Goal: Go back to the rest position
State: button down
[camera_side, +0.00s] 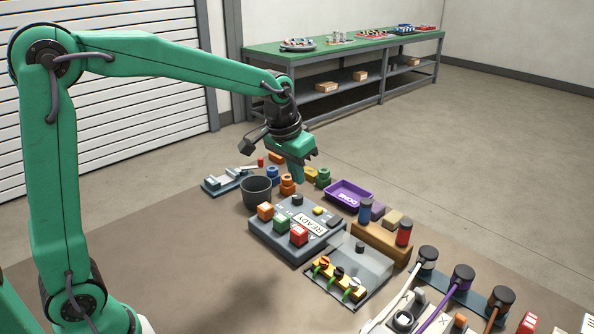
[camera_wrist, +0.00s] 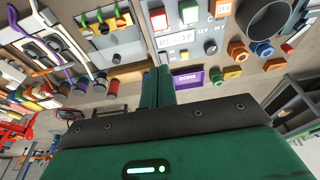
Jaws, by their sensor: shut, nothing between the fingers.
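My gripper (camera_side: 298,176) hangs from my green arm above the work area, fingers pointing down, in the side view. Its fingers are together with nothing between them, and they look clear of the things below. In the wrist view the closed green fingers of my gripper (camera_wrist: 155,86) point up the picture, toward the grey panel (camera_wrist: 200,51) marked READY. That panel (camera_side: 272,238) also shows in the side view, below my gripper, with orange, green and red blocks on it.
A dark bin (camera_side: 256,191) stands left of my gripper. A purple DONE tray (camera_side: 349,194) is on the right. A wooden block with cylinders (camera_side: 381,243), a clear-covered tray (camera_side: 355,262) and capped cables (camera_side: 463,277) lie nearer the front. Floor behind is free up to the green bench (camera_side: 355,45).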

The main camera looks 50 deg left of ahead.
jog(key=s+a+r+t, duration=0.1)
jog(key=s, duration=1)
jog(key=s+a+r+t, duration=0.1)
jog(key=s+r, duration=0.1)
jog(key=s, duration=1)
jog(key=shift+t, duration=0.3)
